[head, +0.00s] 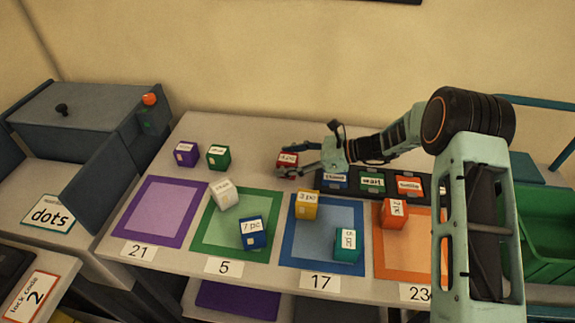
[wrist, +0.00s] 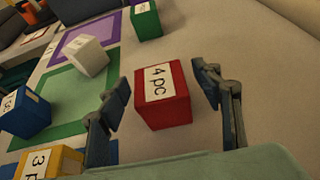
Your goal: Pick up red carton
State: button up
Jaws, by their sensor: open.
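The red carton (head: 287,159) stands on the table behind the coloured mats, close to the black tray of cards. In the wrist view the red carton (wrist: 163,95) carries a white label reading "4 pc". My gripper (head: 288,168) is open at the carton. In the wrist view my gripper (wrist: 160,87) has one finger on each side of the carton, with a gap showing on both sides. In the head view the fingers cover part of the carton.
A green carton (head: 218,156) and a purple carton (head: 186,153) stand to the left. A white carton (head: 225,194), a blue carton (head: 253,232), a yellow carton (head: 306,205), a teal carton (head: 347,245) and an orange carton (head: 394,213) stand in front. A black card tray (head: 352,187) is at the right.

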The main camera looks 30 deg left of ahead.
jog(key=c, duration=1.3)
jog(key=shift+r, duration=0.1)
